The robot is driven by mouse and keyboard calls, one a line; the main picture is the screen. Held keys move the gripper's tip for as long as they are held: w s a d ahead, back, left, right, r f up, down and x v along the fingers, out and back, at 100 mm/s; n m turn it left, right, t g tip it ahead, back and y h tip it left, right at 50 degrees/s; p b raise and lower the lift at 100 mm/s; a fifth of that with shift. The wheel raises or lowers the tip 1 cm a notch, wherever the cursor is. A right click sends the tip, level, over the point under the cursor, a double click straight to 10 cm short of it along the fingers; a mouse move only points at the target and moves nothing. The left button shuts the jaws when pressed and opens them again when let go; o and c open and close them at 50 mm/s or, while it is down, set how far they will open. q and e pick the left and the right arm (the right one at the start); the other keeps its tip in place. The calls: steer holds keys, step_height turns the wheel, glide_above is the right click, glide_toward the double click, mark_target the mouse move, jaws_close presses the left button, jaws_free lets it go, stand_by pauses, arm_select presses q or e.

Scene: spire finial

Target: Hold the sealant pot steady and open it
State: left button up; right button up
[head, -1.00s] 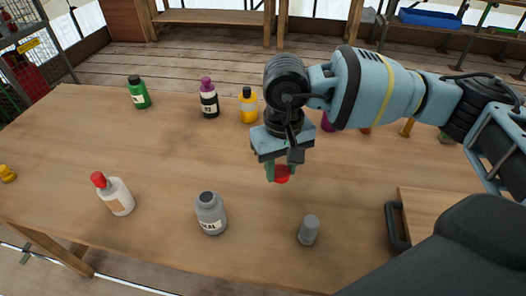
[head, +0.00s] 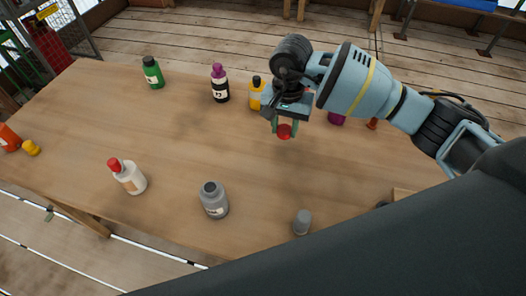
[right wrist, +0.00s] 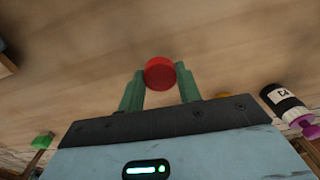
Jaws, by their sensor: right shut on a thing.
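The sealant pot (head: 214,202) is a grey bottle standing upright near the table's front edge. Its top is dark grey; I cannot tell whether that is a lid or an open mouth. My right gripper (head: 285,129) is behind and to the right of the pot, apart from it, above the table. It is shut on a small round red thing (head: 284,132), which also shows between the green fingers in the right wrist view (right wrist: 159,73). My left gripper is not in view.
A small grey cylinder (head: 302,222) stands right of the pot. A white red-capped bottle (head: 130,178) stands left of it. Green (head: 153,74), purple-topped (head: 220,85) and yellow (head: 256,95) bottles stand at the back. The wooden table's (head: 150,125) middle is mostly clear.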

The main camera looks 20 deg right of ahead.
mark_target(281, 158)
steer(key=shift+f, duration=4.95)
steer(key=shift+f, duration=0.1)
steer(key=shift+f, duration=0.15)
steer(key=o, duration=1.1)
step_height(281, 158, up, 12)
steer(key=shift+r, duration=0.25)
steer(key=shift+s, duration=0.1)
